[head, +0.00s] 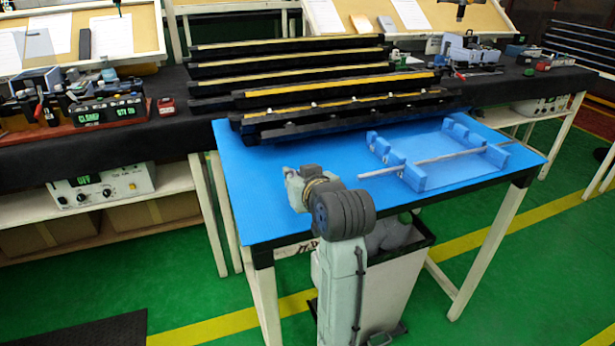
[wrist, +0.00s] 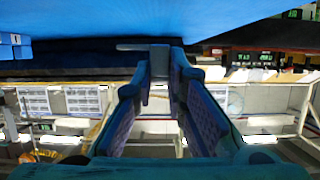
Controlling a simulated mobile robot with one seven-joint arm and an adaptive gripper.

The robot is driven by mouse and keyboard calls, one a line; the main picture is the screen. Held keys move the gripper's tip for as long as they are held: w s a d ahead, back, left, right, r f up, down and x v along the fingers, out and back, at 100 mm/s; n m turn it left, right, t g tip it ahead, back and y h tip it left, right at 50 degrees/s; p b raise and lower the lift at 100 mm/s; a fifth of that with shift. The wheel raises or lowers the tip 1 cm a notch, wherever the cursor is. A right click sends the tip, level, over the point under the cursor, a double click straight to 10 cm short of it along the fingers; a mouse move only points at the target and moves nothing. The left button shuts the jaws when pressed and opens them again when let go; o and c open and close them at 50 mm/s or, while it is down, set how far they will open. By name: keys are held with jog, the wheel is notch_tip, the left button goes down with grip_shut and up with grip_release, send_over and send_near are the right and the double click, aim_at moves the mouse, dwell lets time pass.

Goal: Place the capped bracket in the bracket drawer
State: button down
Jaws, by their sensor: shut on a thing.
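My gripper (wrist: 160,76) points away from the wrist camera, its two fingers close together at the tips. It is shut on a small dark blue-grey piece (wrist: 159,58), likely the capped bracket; a thin flat part sticks out to the left at its top. I cannot make out its cap. In the head view my wrist hangs over the left front of the blue table (head: 243,172), and the fingertips and held piece cannot be made out. I cannot tell which drawer is the bracket drawer; a dark drawer cabinet (head: 580,48) stands at the far right.
A blue fixture (head: 412,176) with a thin rod (head: 440,158) lies on the table's right half. Long dark rails (head: 330,105) with yellow strips line its back. Units with green displays (head: 108,113) stand on the left bench. The table's left front is clear.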

jog(key=shift+w+d+f, duration=0.1)
jog(key=shift+w+d, duration=1)
jog(key=shift+w, duration=0.1)
jog(key=f, duration=0.1)
jog(key=p, duration=0.1)
jog(key=f, duration=0.1)
jog(key=shift+w+d+f, duration=0.2)
jog(key=shift+d+f, duration=0.05)
jog(key=shift+f, duration=0.55)
jog(key=shift+f, duration=0.2)
jog(key=c, duration=1.6)
grip_release()
